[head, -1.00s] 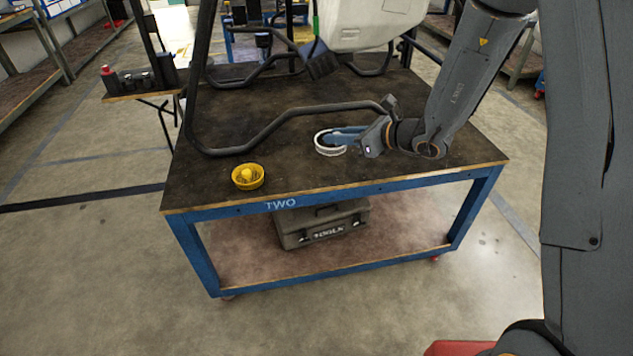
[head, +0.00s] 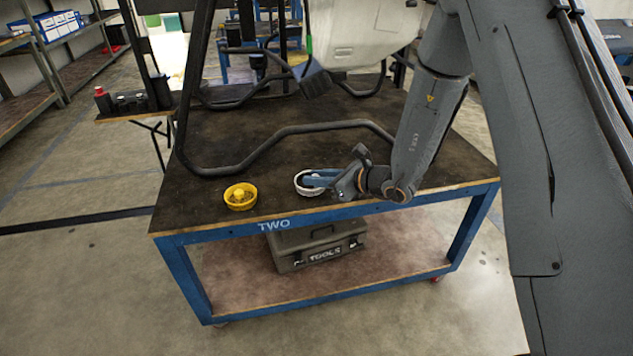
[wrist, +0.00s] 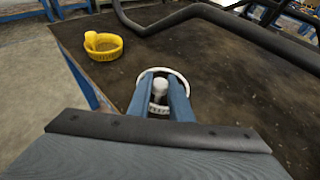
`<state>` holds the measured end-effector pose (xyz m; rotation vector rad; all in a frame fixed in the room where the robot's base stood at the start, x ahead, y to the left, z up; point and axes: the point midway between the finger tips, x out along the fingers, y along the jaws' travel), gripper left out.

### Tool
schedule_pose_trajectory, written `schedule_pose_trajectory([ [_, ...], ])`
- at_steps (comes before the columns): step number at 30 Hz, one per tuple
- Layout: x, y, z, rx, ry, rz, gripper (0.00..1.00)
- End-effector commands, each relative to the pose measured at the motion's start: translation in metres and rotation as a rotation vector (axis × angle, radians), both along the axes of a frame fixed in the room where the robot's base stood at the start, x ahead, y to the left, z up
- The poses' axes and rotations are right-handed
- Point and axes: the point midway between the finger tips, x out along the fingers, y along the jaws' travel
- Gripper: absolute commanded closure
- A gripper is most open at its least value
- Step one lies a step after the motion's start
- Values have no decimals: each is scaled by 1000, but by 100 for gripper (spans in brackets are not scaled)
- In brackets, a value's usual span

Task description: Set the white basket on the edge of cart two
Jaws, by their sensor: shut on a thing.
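The white basket (head: 301,184) is a small round white ring-like piece near the front edge of cart two (head: 400,203). My gripper (head: 318,179) is shut on the basket, its blue fingers reaching in from the right. In the wrist view the basket (wrist: 184,83) shows between and around the fingertips (wrist: 162,92), with a pale knob in its middle. The basket is at or just above the dark top; I cannot tell whether it touches. Cart two has a blue frame with "TWO" on its front rail.
A yellow basket (head: 240,197) sits on the cart top to the left, near the front edge; it also shows in the wrist view (wrist: 103,46). The drone's black tube legs (head: 290,130) and white tank (head: 360,32) stand behind. A toolbox (head: 318,246) is on the lower shelf.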

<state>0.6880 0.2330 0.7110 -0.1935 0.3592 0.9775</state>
Motion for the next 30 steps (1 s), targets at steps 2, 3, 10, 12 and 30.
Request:
schedule_pose_trajectory([
  [2, 0, 0, -11, 1, 3, -1, 100],
  [3, 0, 0, -12, 0, 2, -2, 100],
  [10, 0, 0, -12, 0, 0, -1, 100],
  [12, 0, 0, -14, 0, 0, -1, 100],
  [30, -5, -10, -7, 0, -1, -2, 63],
])
